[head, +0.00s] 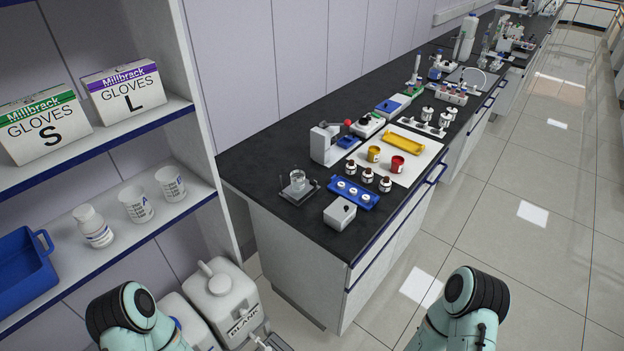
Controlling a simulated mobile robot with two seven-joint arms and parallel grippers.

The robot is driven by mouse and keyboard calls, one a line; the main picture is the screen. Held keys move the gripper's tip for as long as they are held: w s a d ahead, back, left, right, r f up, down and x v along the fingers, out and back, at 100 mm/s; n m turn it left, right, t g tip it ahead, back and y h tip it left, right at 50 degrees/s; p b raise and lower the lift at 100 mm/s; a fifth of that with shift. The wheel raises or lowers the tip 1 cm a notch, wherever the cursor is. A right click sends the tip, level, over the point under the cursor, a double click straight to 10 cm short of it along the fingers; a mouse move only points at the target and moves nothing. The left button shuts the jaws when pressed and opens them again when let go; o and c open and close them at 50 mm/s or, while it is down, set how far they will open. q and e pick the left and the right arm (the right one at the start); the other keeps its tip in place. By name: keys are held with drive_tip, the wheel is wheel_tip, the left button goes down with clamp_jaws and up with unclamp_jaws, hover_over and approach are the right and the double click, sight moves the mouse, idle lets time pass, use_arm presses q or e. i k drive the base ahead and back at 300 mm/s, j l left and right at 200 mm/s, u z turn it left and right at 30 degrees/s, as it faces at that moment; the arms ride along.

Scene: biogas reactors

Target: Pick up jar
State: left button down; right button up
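A clear glass jar (298,180) stands upright on a small dark square stand (299,193) at the near left of the black bench. Several small brown bottles with white labels (368,175) stand behind a blue rack (353,193) to its right. A white lidded bottle (93,227) stands on the lower shelf at the left. Which of these the task calls the jar is not marked. My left arm (133,318) and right arm (461,310) show at the bottom edge, well apart from the bench items.
The black bench (270,150) also holds a grey box (340,213), a yellow cup (374,154), a red cup (397,164) and a yellow tray (403,143). Beakers (136,206) and glove boxes fill the left shelves. White canisters (222,300) stand below. The floor at right is clear.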

sight(397, 165)
drive_tip(key=u, duration=0.6)
drive_tip(key=l+u, duration=0.95)
drive_tip(key=k+l+u, duration=0.1)
drive_tip(key=l, duration=0.25)
drive_tip(key=k+l+u, duration=0.15)
drive_tip(key=l, duration=0.25)
drive_tip(key=k+l+u, duration=0.1)
drive_tip(key=l, duration=0.25)
drive_tip(key=k+l, duration=0.1)
drive_tip(key=l, duration=0.25)
drive_tip(key=k+l, duration=0.15)
drive_tip(key=l, duration=0.2)
drive_tip(key=k+l+u, duration=0.1)
drive_tip(key=l, duration=0.2)
